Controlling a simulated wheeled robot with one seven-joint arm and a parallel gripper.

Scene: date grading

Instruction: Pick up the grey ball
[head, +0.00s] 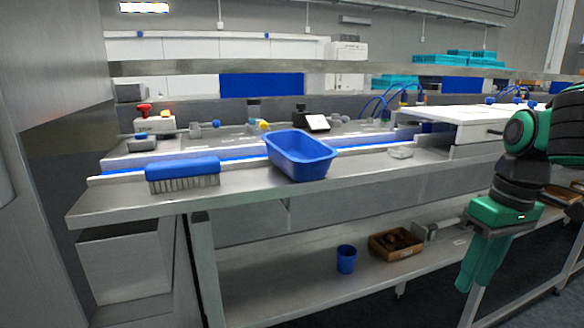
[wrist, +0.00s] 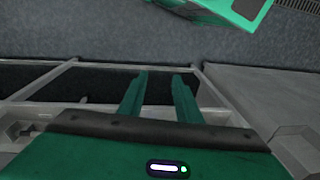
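I cannot make out a grey ball for certain. My gripper (head: 479,284) hangs pointing down at the right of the head view, in front of the bench and far from these objects. In the wrist view, my gripper (wrist: 160,76) has its two green fingers apart with nothing between them.
A blue tub (head: 300,156) and a blue brush (head: 183,174) lie near the bench's front edge. A yellow ball-like thing (head: 265,126) sits behind the tub. The lower shelf holds a blue cup (head: 346,259) and a brown box (head: 396,245). Bare bench top lies between brush and tub.

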